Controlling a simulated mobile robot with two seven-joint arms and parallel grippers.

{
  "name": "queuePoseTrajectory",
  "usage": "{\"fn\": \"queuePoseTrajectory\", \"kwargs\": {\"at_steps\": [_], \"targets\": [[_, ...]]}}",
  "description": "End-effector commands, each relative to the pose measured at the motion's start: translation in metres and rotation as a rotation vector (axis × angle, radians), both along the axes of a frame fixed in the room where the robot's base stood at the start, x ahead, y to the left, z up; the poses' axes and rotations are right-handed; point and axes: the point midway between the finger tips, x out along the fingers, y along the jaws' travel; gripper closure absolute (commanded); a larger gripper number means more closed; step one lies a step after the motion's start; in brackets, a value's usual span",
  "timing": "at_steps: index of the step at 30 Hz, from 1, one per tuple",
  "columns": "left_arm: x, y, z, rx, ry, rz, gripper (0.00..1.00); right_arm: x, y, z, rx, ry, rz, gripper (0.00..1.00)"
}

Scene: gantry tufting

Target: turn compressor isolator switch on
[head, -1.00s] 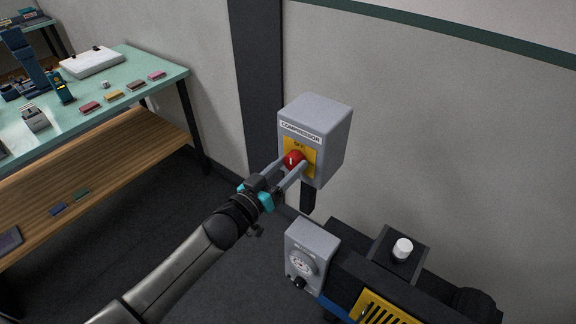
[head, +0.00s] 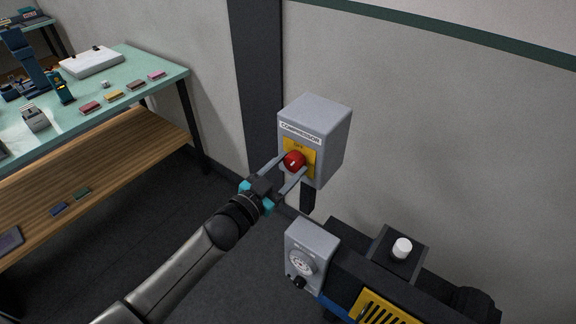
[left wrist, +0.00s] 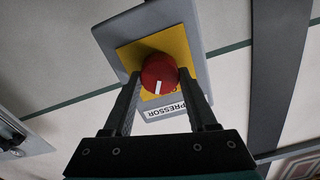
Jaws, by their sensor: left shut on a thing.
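The grey compressor isolator box (head: 332,128) is on the wall, with a COMPRESSOR label and a yellow plate (head: 298,146) on its front. A round red switch knob (head: 294,160) with a white mark sits on the plate. Lettering that looks like OFF shows above the knob. My left gripper (head: 289,168) is shut on the red knob, one finger at each side. In the left wrist view the knob (left wrist: 159,72) sits between the fingertips, and its white mark points toward the label side. My right gripper is not in view.
Below the box stands a dark machine with a grey gauge box (head: 312,248), a white cap (head: 402,248) and a yellow grille (head: 378,309). A green-topped workbench (head: 133,70) with several small items stands at the left. Dark floor is clear between them.

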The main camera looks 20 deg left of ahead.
Motion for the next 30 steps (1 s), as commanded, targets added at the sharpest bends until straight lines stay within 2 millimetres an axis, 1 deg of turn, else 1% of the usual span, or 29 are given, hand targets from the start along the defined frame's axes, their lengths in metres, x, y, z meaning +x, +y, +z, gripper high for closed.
{"fn": "queuePoseTrajectory", "kwargs": {"at_steps": [21, 30], "targets": [[0.000, -0.001, -0.001, 0.639, -0.232, 0.000, 0.98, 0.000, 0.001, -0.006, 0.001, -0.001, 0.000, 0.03], [-0.001, -0.001, -0.002, 0.854, -0.309, 0.000, 0.98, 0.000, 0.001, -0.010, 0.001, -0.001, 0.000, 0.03]]}}
